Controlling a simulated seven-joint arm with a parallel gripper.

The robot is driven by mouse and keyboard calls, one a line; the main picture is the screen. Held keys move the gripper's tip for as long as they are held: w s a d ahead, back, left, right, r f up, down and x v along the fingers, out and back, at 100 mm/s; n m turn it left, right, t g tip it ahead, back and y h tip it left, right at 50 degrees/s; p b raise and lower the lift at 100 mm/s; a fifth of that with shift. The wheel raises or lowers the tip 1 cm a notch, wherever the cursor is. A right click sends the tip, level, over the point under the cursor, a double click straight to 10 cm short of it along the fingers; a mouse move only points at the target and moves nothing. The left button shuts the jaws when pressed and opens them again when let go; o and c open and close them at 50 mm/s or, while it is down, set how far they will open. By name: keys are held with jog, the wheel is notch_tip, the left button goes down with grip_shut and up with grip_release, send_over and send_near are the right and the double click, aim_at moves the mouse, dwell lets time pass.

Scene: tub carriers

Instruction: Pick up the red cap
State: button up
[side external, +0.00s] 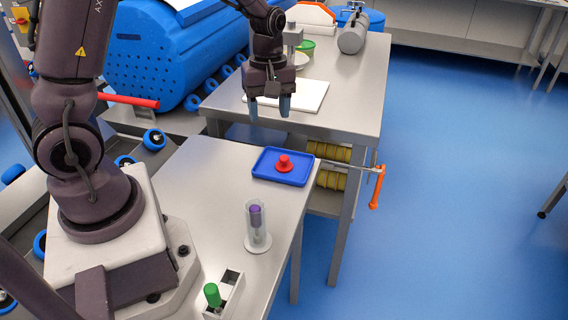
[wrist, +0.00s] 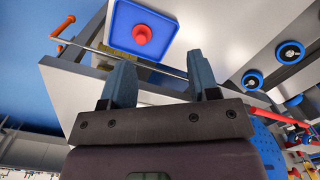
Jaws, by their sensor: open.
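The red cap (side external: 284,163) sits on a blue tray (side external: 262,167) near the far right corner of the steel table. In the wrist view the red cap (wrist: 142,34) is on the blue tray (wrist: 121,42), beyond the fingertips. My gripper (side external: 270,108) is open and empty. It hangs with its fingers pointing down, above and beyond the tray in the side view, apart from the cap. In the wrist view my gripper (wrist: 166,82) shows both blue-grey fingers spread, with nothing between them.
A clear tube with a purple piece (side external: 257,222) stands on the near table. A green-topped item (side external: 212,295) stands in a grey holder at the front. An orange-handled clamp (side external: 377,187) sticks out right of the tray. A white board (side external: 300,95) lies on the farther bench.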

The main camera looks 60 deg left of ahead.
jog(key=w+a+f+n, duration=0.3)
jog(key=f+n, duration=0.2)
jog(key=n, duration=1.1)
send_over(284, 157)
jog(key=shift+t+y, duration=0.3)
jog(key=f, duration=0.7)
jog(key=shift+a+f, duration=0.35)
jog(key=shift+d+f, duration=0.2)
jog(key=shift+f, duration=1.2)
jog(key=shift+d+f, duration=0.15)
jog(key=shift+f, duration=1.2)
jog(key=shift+m, duration=0.3)
jog(key=c, duration=0.6)
